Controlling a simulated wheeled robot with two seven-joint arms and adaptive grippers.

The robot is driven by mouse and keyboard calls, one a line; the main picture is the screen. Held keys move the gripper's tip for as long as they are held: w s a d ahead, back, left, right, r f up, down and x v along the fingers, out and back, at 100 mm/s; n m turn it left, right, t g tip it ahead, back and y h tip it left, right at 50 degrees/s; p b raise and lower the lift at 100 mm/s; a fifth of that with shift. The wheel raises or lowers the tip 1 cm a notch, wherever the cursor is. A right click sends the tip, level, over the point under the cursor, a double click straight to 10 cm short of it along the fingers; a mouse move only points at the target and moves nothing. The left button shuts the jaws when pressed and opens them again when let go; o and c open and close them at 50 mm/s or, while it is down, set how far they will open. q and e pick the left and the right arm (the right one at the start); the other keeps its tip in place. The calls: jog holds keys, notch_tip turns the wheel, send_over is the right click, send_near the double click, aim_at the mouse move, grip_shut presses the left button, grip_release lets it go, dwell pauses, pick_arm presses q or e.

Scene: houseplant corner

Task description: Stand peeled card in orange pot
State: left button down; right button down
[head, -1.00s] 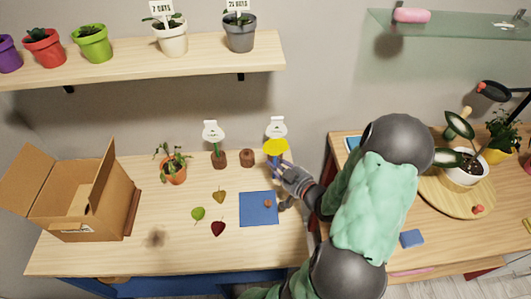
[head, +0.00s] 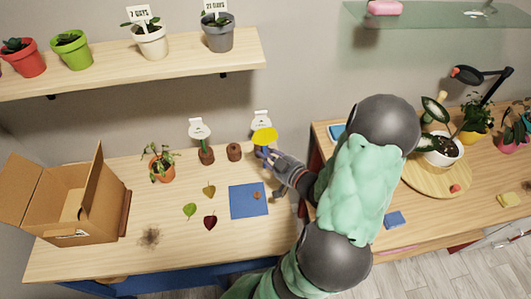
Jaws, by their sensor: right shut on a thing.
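The yellow card (head: 264,136) is a rounded piece at the back right of the left table. It overlaps a white hang tag behind it in the head view. My right gripper (head: 267,152) is shut on the card's lower part, which the fingers partly hide. The orange pot (head: 162,173) stands upright to the left on the same table, with a leafy plant growing in it. The card is apart from the pot. My left gripper is out of view.
Between pot and card stand a brown cylinder (head: 234,151) and a white-topped tag in a brown base (head: 206,157). A blue mat (head: 249,201) and loose leaves (head: 190,211) lie in front. An open cardboard box (head: 72,203) is at left.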

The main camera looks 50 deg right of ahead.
aim_at(265, 144)
jog(key=shift+r+p, duration=1.6)
jog(key=shift+r, duration=0.4)
jog(key=shift+f, duration=0.1)
